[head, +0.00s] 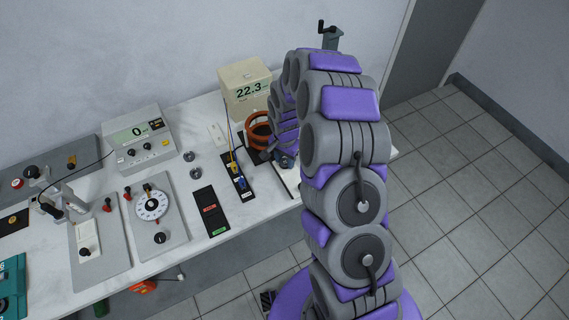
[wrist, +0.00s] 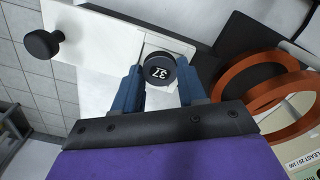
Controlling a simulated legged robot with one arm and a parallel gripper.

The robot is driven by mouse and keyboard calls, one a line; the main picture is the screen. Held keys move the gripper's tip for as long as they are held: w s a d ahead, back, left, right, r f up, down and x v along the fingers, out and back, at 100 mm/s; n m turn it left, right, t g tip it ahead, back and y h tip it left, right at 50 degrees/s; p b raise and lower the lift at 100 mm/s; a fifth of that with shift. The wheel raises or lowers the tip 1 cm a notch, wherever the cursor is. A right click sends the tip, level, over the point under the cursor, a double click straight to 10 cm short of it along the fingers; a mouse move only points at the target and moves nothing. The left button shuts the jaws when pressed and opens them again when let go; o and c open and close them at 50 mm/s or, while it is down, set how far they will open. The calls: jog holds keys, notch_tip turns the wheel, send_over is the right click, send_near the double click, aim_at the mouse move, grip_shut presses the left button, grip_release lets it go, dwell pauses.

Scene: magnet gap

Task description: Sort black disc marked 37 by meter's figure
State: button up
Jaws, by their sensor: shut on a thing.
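The black disc marked 37 (wrist: 159,71) is between the blue fingertips of my gripper (wrist: 158,78) in the wrist view, number facing the camera. My gripper is shut on it, over or at a white slide-like piece (wrist: 100,38) with a black knob. In the head view my gripper (head: 286,160) is beside the orange coils (head: 260,130), and the disc cannot be made out there. A grey meter (head: 140,130) reads 0. A cream box (head: 247,90) behind the coils reads 22.3. A black tray (head: 217,231) has a red and a green label.
Two small grey round pieces (head: 195,173) lie between the meter and the tray. A dial panel (head: 153,206), a lever device (head: 60,203) and a teal box (head: 12,287) stand to the left. A black strip with leads (head: 241,184) lies left of my gripper. Tiled floor lies right of the bench.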

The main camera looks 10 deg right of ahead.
jog(key=shift+c, duration=0.9)
jog(key=shift+r+p, duration=0.6)
jog(key=shift+r, duration=1.45)
